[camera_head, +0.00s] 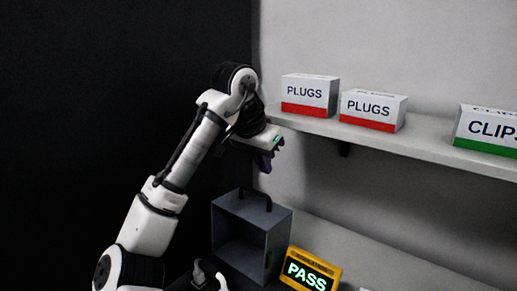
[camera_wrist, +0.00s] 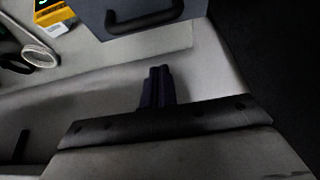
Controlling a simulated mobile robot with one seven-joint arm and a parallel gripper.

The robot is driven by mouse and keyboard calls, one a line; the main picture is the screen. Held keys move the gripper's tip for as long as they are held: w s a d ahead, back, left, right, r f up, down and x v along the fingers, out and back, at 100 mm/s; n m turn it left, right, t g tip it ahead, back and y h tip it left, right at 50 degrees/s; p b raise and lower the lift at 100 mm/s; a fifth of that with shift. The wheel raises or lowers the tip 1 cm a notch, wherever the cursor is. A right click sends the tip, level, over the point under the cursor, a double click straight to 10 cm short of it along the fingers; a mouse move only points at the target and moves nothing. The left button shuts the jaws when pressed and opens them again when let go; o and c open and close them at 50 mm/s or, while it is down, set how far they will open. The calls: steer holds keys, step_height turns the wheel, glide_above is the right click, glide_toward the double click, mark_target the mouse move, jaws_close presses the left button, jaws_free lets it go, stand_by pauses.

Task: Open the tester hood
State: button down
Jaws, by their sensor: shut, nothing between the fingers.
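A grey box-shaped hood (camera_head: 279,226) with a black handle (camera_head: 256,196) on top stands below my gripper in the head view. Its near side looks open onto a dark inside. In the wrist view the hood (camera_wrist: 92,18) is at the top edge, partly cut off, with its black handle (camera_wrist: 146,23) beyond my fingertips. My gripper (camera_head: 264,166) hangs in the air above the hood, apart from the handle. Its dark fingers (camera_wrist: 158,72) are together in the wrist view with nothing between them.
A yellow tester (camera_head: 311,270) reading PASS stands to the right of the hood. Above is a shelf (camera_head: 430,153) with two PLUGS boxes (camera_head: 309,94) (camera_head: 373,110) and a CLIPS box (camera_head: 488,130). A pale cable loop (camera_wrist: 40,54) lies at left in the wrist view.

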mark_target(256, 201)
steer(key=f, duration=0.1)
steer(key=s+a+f+p, duration=0.1)
steer(key=f, duration=0.1)
steer(key=shift+s, duration=0.1)
steer(key=shift+s+a+f, duration=0.1)
steer(key=shift+s+a, duration=0.15)
steer(key=shift+s, duration=0.25)
steer(key=shift+w+a+t, duration=0.1)
steer(key=shift+t, duration=0.2)
